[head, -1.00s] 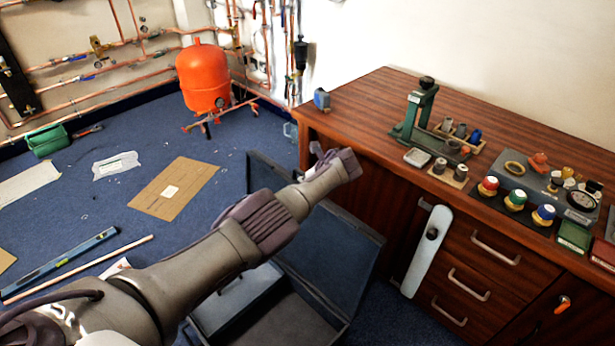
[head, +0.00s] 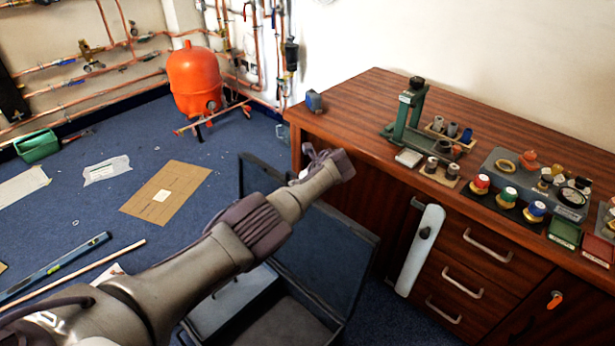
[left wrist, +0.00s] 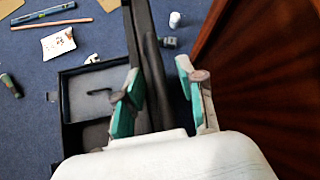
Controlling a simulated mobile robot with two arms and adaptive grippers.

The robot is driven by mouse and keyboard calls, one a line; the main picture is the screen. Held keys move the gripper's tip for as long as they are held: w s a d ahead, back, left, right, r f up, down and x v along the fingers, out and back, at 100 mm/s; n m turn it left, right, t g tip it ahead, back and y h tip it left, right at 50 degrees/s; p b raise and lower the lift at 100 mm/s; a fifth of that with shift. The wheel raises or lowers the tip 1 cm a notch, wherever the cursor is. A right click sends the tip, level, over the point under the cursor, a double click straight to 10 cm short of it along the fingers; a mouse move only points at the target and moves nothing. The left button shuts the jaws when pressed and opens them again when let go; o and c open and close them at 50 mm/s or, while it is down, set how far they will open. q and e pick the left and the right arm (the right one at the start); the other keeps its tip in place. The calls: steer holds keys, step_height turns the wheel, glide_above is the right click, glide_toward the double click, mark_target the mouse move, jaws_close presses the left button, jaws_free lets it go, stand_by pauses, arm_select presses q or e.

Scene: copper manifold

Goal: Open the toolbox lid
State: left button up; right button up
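The dark toolbox (head: 285,325) stands on the blue floor beside the bench, partly hidden by my left arm. Its lid (head: 338,250) stands raised and tilted toward the bench, and the compartments inside show. In the left wrist view the open toolbox (left wrist: 66,105) is on the left, and the raised lid shows edge-on as a dark strip (left wrist: 148,60). My left gripper (left wrist: 160,88) has its teal fingers spread apart, with part of the lid in view between them. Contact cannot be told. In the head view my left wrist hides most of the gripper. My right gripper is not in view.
An orange tank (head: 195,80), cardboard (head: 165,195) and a spirit level (head: 60,265) are on the floor.

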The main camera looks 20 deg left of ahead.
arm_select(q)
steer(key=v, duration=1.1)
steer(key=shift+s+d+r, duration=0.2)
steer(key=shift+r, duration=0.1)
steer(key=shift+f, duration=0.1)
